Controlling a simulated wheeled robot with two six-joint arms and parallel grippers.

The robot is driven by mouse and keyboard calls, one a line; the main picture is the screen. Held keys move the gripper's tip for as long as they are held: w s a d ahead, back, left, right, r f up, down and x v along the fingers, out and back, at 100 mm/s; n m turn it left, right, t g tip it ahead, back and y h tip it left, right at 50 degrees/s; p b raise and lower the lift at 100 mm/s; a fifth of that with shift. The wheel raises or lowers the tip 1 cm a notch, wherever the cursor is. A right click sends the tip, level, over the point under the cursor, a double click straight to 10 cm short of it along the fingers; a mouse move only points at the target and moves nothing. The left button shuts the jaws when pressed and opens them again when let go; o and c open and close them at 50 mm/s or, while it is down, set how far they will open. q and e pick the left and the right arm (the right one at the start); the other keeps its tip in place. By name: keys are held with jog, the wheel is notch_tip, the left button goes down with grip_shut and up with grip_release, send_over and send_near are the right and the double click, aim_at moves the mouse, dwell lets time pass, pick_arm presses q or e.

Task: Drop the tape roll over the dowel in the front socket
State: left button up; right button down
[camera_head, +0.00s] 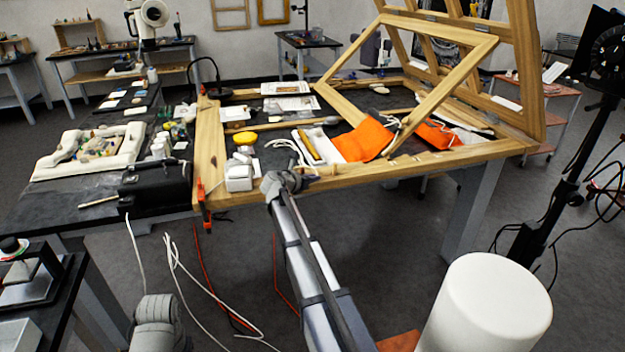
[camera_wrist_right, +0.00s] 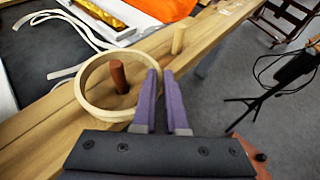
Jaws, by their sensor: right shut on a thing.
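The tape roll (camera_wrist_right: 84,92), a thin pale ring, shows in the right wrist view, held at its right side by my right gripper (camera_wrist_right: 160,78), whose purple fingers are shut on its wall. A reddish-brown dowel (camera_wrist_right: 118,78) stands upright inside the ring's outline, right of its middle. I cannot tell whether the ring is around the dowel or above it. A paler dowel (camera_wrist_right: 178,39) stands farther along the wooden rail (camera_wrist_right: 42,115). In the head view my right gripper (camera_head: 283,180) is at the table's front rail; the roll is too small to make out.
An orange cloth (camera_head: 364,139) and white cords (camera_head: 287,147) lie behind the rail. A white block-like object (camera_head: 239,173) sits left of the gripper. A tilted wooden frame (camera_head: 440,92) rises at the right. The floor in front of the table is mostly open, with loose cables.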

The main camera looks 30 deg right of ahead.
jog(key=shift+f+b, duration=0.35)
jog(key=shift+f, duration=0.15)
jog(key=c, duration=0.9)
grip_release()
jog(key=shift+c, duration=0.2)
jog(key=shift+r, duration=0.1)
jog(key=shift+r+p, duration=0.25)
jog(key=shift+p, duration=0.1)
jog(key=shift+r+p, duration=0.45)
jog(key=p+v, duration=0.4)
jog(key=v, duration=0.8)
jog(key=shift+f, duration=0.15)
